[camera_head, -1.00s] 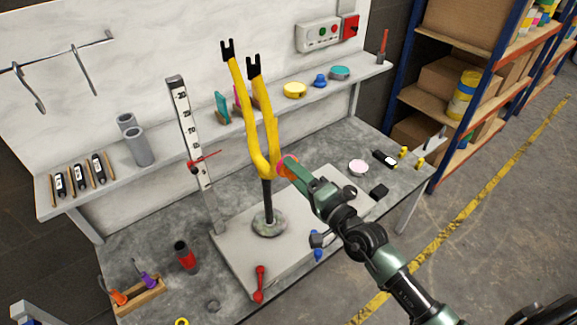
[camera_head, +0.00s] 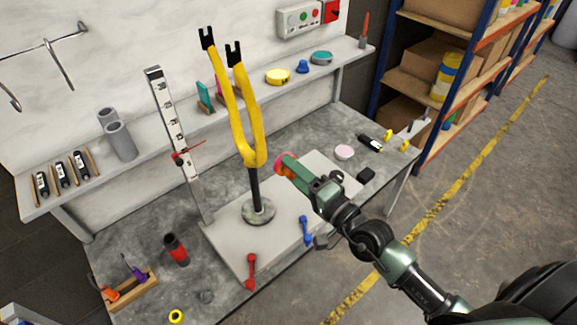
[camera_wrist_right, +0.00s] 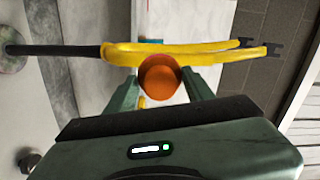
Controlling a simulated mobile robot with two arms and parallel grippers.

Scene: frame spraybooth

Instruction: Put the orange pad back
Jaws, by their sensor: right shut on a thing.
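My right gripper (camera_head: 290,166) is shut on the orange pad (camera_head: 290,173), held in the air just right of the yellow fork's lower end. A pink round face shows at its tip. In the right wrist view the orange pad (camera_wrist_right: 160,76) is a rounded orange shape between the two fingers, in front of the yellow fork (camera_wrist_right: 185,54). In the head view the fork (camera_head: 246,125) stands upright on a dark post with a round base. A teal pad (camera_head: 204,96) and a partly hidden pink one stand upright on the back shelf, behind the fork. My left gripper is not in view.
The back shelf (camera_head: 185,128) also bears a yellow tape roll (camera_head: 278,76) and grey tubes (camera_head: 120,140). A tall measuring post (camera_head: 170,125) stands left of the fork. The plate's right part is clear.

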